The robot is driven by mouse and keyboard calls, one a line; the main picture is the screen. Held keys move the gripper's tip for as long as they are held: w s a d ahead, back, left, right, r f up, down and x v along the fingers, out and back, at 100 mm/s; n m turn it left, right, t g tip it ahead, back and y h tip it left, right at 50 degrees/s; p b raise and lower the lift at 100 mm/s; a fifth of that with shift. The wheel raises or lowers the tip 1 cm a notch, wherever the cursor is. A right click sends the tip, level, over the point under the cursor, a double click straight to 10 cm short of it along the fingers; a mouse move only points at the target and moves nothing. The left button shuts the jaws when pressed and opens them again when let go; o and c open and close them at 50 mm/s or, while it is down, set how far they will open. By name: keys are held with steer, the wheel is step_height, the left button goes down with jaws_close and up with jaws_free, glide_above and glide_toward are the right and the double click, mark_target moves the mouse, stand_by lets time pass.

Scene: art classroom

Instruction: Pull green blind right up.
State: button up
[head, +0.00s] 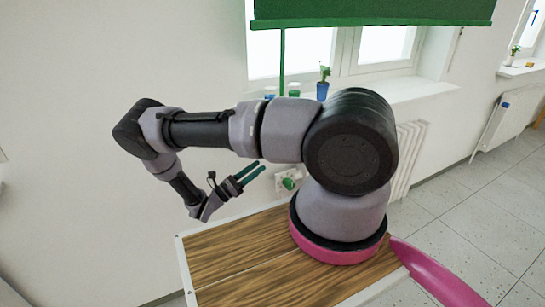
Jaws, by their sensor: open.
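The green blind (370,12) hangs at the top of the head view, in front of the upper part of the window. Its lower edge runs across above the sill, and its top is out of view. A thin green rod or cord (282,60) hangs from the blind's left part down towards the sill; its lower end is hidden behind my arm. My gripper (253,174) is open and empty, low in front of the wall, with two dark green fingers pointing right. It is well below the blind and apart from it.
A white sill (400,91) under the window holds a small plant in a blue pot (322,90) and other small items. A radiator (408,160) is below it. A round green object (288,184) on the wall is near my fingertips. The floor at right is clear.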

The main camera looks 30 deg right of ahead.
steer(key=x, duration=0.8)
steer(key=shift+c, duration=0.3)
jaws_close()
steer(key=shift+r, duration=0.15)
stand_by(0.9)
